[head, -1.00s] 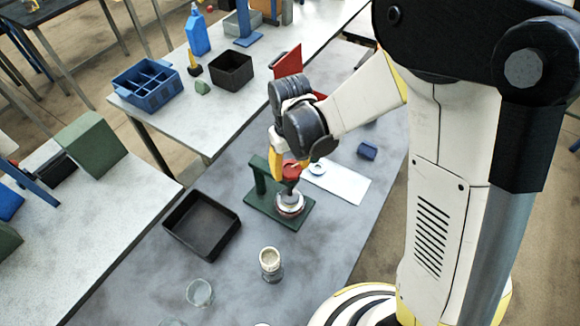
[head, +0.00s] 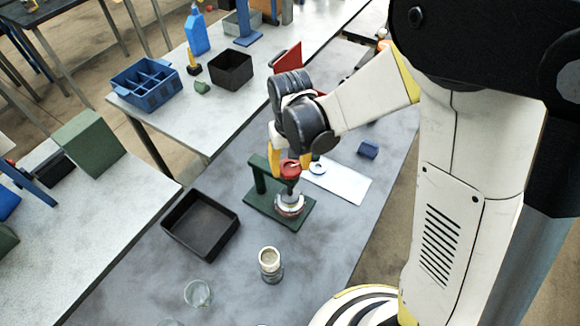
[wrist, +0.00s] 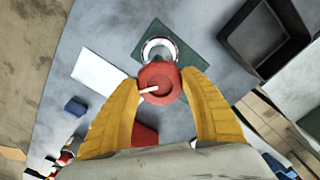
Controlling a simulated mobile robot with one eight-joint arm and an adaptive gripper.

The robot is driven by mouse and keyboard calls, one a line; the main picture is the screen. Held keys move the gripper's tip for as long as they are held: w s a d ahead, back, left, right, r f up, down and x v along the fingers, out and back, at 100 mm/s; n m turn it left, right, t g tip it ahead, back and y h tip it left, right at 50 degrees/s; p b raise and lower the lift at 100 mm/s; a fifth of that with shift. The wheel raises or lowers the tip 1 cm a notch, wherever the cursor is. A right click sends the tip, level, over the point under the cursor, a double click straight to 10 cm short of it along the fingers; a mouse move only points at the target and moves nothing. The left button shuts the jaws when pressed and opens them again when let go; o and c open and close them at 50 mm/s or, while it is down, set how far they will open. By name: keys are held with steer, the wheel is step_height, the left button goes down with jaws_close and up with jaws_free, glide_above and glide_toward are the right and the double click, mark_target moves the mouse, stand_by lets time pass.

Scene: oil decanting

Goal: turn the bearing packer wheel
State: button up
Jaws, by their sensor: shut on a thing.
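The bearing packer has a green base and post (head: 264,205), with a round metal bearing seat (head: 290,205) on the base. Its red wheel (head: 289,169) sits above the seat on a stem. In the wrist view the red wheel (wrist: 160,82) has a pale handle or mark across it and lies between my yellow fingertips. My gripper (head: 288,158) comes down from above and is shut on the wheel's rim; in the wrist view my gripper (wrist: 160,85) has a finger on each side of it. The far side of the wheel is partly hidden by the fingers.
A black tray (head: 231,238) stands left of the packer. A small jar (head: 270,264) and a clear glass (head: 198,293) stand in front. A white sheet (head: 345,186) and a blue block (head: 367,150) lie to the right. A blue divided bin (head: 150,88) is on the far table.

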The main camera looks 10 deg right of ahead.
mark_target(290, 166)
steer(key=shift+m+b, duration=0.75)
steer(key=shift+m, duration=0.75)
steer(key=shift+m+b, duration=0.6)
steer(key=shift+m, duration=0.9)
stand_by(1.8)
steer(key=o, duration=1.2)
step_height(290, 166, up, 12)
